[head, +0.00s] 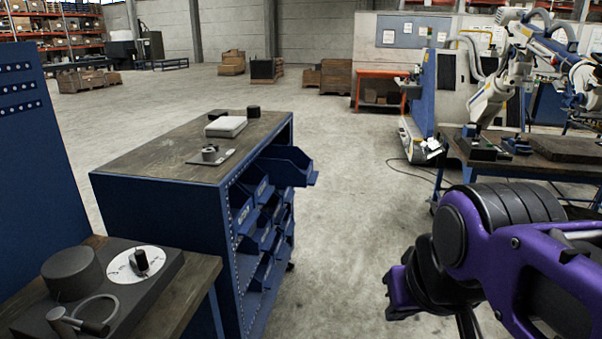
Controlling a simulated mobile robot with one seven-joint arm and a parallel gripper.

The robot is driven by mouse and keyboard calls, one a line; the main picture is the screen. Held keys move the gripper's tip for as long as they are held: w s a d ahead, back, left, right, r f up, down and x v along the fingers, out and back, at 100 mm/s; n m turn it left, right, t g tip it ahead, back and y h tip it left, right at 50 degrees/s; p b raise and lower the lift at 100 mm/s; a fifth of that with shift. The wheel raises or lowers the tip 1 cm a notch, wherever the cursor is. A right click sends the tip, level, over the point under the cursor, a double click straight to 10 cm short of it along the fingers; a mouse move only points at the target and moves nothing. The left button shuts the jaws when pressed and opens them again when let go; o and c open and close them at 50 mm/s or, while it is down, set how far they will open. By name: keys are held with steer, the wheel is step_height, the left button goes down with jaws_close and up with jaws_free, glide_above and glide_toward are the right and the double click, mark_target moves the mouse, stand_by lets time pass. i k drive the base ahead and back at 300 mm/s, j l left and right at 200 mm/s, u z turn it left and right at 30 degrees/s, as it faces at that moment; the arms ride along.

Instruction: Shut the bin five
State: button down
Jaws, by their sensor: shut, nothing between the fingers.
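A blue cabinet (160,200) with a wooden top holds several blue bins in its open right side. One upper bin (290,167) juts far out past the cabinet's edge, toward the right. The other bins (243,222) sit further in, tilted in their rows. Their labels are too small to read, so I cannot tell which number the jutting bin has. My gripper (398,296), dark and purple, is at the lower right on my purple arm. It is shut and empty, apart from the bins, with bare floor between in the picture. Part of it is hidden by the arm.
A bench (190,290) is at lower left. A worktable (520,165) with a robot arm stands at right. The floor (345,215) between is clear.

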mark_target(287, 166)
steer(key=i+z, duration=0.25)
steer(key=i, duration=0.9)
